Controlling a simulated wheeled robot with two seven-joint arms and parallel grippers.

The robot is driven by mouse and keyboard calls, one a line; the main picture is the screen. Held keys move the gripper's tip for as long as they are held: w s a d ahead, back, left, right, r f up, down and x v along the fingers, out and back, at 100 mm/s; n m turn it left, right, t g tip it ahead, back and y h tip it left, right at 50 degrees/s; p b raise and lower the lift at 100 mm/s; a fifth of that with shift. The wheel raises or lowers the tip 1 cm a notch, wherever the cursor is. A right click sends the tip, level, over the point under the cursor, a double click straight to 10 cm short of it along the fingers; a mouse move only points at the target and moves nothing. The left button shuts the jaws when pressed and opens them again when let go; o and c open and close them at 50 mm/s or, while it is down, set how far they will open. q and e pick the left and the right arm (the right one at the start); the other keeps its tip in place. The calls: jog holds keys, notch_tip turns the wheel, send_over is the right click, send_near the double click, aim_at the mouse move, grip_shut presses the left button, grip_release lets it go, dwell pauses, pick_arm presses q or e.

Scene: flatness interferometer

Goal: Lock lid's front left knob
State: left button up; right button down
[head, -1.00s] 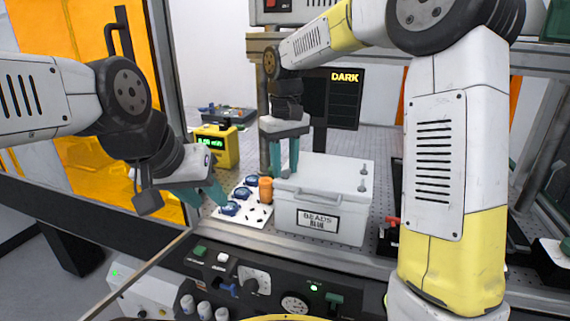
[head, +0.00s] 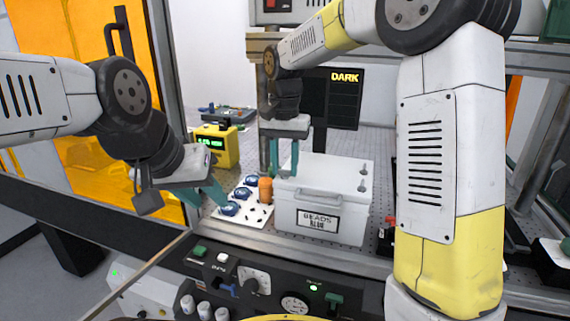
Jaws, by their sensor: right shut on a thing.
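The white box labelled BEADS (head: 345,229) stands on the perforated plate with its pale lid (head: 328,170) on top. Two small knobs show on the lid's right side, a rear one (head: 364,168) and a front one (head: 362,187). My left gripper (head: 208,203) is open and empty, left of the box, near a white board.
The white board (head: 256,219) with blue round parts and an orange cylinder (head: 265,190) lie just left of the box. A yellow meter (head: 228,150) stands behind. A control panel (head: 262,283) runs along the front. A dark DARK display (head: 343,100) stands behind the box.

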aim_at(285, 170)
jog(key=shift+m, duration=0.3)
jog(key=c, duration=1)
grip_release()
jog(key=shift+r, duration=0.1)
notch_tip(285, 170, up, 7)
jog(key=shift+f, duration=0.1)
jog(key=shift+r, duration=0.45)
